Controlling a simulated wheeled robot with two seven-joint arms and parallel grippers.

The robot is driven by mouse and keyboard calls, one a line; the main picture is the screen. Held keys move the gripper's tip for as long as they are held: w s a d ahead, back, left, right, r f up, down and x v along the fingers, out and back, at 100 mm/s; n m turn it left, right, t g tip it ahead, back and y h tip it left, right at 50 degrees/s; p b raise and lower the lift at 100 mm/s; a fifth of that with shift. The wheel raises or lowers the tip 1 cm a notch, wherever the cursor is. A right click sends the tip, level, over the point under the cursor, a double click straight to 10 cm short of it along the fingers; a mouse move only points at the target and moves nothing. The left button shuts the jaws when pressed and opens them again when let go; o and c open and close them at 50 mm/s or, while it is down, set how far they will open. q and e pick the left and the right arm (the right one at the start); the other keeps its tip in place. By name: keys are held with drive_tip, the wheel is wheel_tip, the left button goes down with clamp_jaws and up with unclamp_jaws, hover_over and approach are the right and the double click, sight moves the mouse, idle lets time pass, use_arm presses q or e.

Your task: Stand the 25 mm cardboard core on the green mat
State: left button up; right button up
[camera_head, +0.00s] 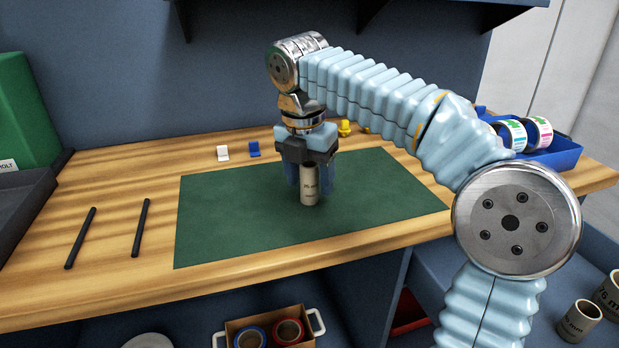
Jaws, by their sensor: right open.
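A narrow cardboard core (309,190) with dark printing stands upright on the green mat (225,235), near the mat's middle. The printing on it is too small to read surely. My right gripper (311,178) points straight down over the core. Its fingers are open and lie on either side of the core's upper part, so that part of the core is hidden. My left gripper is not in view.
Two black rods (140,228) lie left of the mat. A white clip (222,153) and a blue clip (254,149) sit behind it. A blue tray (565,157) with label rolls stands at right. More cores (580,321) stand lower right. The mat's front is clear.

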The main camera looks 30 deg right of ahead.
sight(307, 204)
wheel_tip(307, 204, up, 7)
drive_tip(key=a, duration=0.1)
drive_tip(key=shift+s, duration=0.3)
